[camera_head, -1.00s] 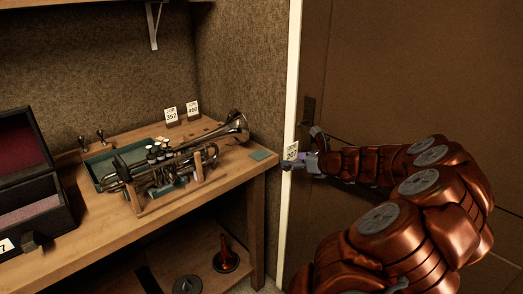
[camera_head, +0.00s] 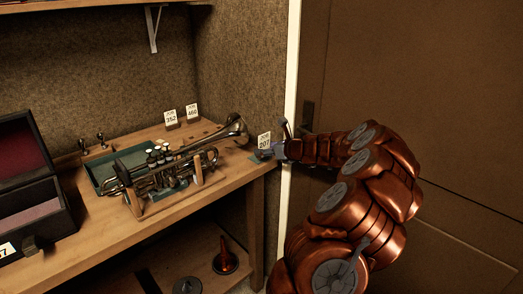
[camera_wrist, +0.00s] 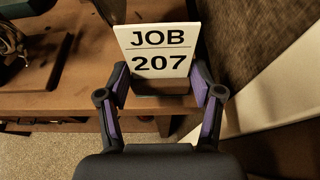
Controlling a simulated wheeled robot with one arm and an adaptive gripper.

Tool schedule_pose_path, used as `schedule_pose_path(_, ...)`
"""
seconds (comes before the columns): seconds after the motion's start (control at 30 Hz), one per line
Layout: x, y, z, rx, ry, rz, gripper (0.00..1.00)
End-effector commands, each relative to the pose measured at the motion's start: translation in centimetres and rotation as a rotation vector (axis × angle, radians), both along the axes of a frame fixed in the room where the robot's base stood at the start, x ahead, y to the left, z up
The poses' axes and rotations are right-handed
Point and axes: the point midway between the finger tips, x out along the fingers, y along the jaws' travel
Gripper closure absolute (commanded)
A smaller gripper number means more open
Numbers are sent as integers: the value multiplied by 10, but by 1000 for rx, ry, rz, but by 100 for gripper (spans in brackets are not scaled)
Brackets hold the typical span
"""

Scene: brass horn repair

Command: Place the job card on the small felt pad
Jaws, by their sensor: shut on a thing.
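The job card (camera_head: 264,141) is white, reads 207 and stands upright at the right end of the workbench. In the wrist view the card (camera_wrist: 158,48) fills the upper middle, with its dark base between my fingers. My gripper (camera_head: 272,151) is shut on it; its fingers (camera_wrist: 160,88) lie on both sides of the base. The small green felt pad (camera_head: 256,157) is at the bench's right corner, mostly hidden by the card and gripper. I cannot tell whether the card's base touches the pad.
A trumpet (camera_head: 170,168) rests on a wooden stand left of my gripper, its bell (camera_head: 235,131) close by. Cards 352 (camera_head: 171,117) and 460 (camera_head: 192,112) stand behind. A green tray (camera_head: 100,168) and an open case (camera_head: 35,205) are further left. A door (camera_head: 430,110) is at right.

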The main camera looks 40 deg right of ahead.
Motion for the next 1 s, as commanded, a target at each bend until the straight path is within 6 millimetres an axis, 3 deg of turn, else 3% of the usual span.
schedule_pose_path(0.17,29,0,-1,-3,3,2,70)
schedule_pose_path(0.3,27,-1,-15,1,1,-3,70)
schedule_pose_path(0.67,27,-1,-18,0,1,-1,70)
schedule_pose_path(0.7,27,-1,-18,0,1,-1,31)
schedule_pose_path(0.9,27,-1,-17,0,1,-1,10)
schedule_pose_path(1.0,27,-1,-17,0,1,-1,9)
